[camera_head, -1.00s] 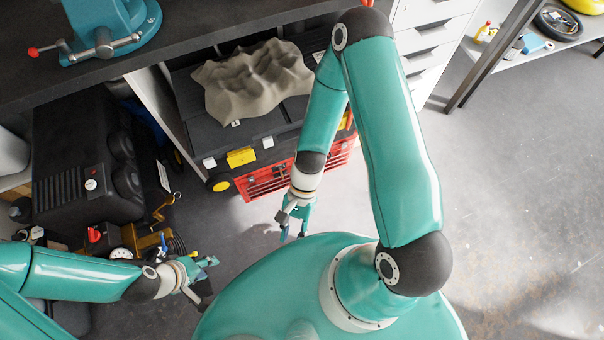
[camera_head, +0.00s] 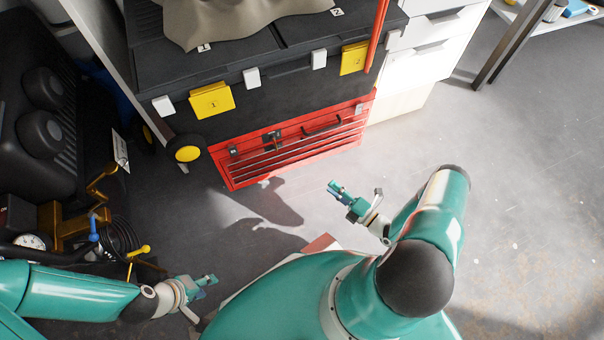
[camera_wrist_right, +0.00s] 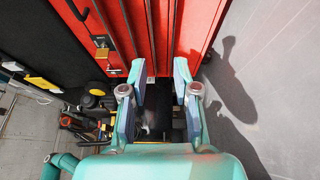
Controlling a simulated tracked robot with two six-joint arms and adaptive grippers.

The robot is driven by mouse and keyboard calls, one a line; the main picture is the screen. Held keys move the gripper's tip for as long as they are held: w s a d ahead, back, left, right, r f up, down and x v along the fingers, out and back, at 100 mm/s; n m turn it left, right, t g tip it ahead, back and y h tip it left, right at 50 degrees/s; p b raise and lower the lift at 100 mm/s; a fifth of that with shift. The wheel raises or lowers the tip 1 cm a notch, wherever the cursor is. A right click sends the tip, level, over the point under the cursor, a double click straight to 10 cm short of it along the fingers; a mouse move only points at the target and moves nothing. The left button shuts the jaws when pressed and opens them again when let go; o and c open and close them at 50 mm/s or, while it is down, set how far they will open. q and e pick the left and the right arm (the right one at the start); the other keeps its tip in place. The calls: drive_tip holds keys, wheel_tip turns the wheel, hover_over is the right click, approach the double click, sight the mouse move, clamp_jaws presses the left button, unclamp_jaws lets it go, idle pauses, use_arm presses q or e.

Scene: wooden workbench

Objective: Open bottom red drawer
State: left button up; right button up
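The red tool chest (camera_head: 220,150) stands on the floor under a black toolbox in the head view, with its drawers stacked below a black handle and latches. The bottom red drawer (camera_head: 290,164) looks shut. The chest (camera_wrist_right: 125,20) fills the top of the right wrist view, its drawer edges running upright. My right gripper (camera_head: 337,189) is in front of the chest, apart from it. In the right wrist view its fingers (camera_wrist_right: 160,88) are spread and empty, pointing at the drawer fronts. My left gripper (camera_head: 210,281) is at lower left, away from the chest; its finger opening is unclear.
The black toolbox (camera_head: 290,82) with yellow latches sits above the chest. A yellow-hubbed wheel (camera_head: 187,153) is at the chest's left. A white drawer cabinet (camera_head: 428,55) stands at right. Machinery with hoses (camera_head: 118,235) lies near my left arm. Floor (camera_head: 520,190) is clear at right.

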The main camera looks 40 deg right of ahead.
use_arm(q)
wheel_tip(320, 180, down, 5)
drive_tip(key=b, duration=0.4)
drive_tip(key=shift+f, duration=0.15)
use_arm(e)
drive_tip(key=w+a+f+h, duration=0.1)
drive_tip(key=w+a+f, duration=0.1)
drive_tip(key=w, duration=1.3)
drive_tip(key=shift+f+m, duration=0.2)
drive_tip(key=shift+m, duration=0.2)
clamp_jaws()
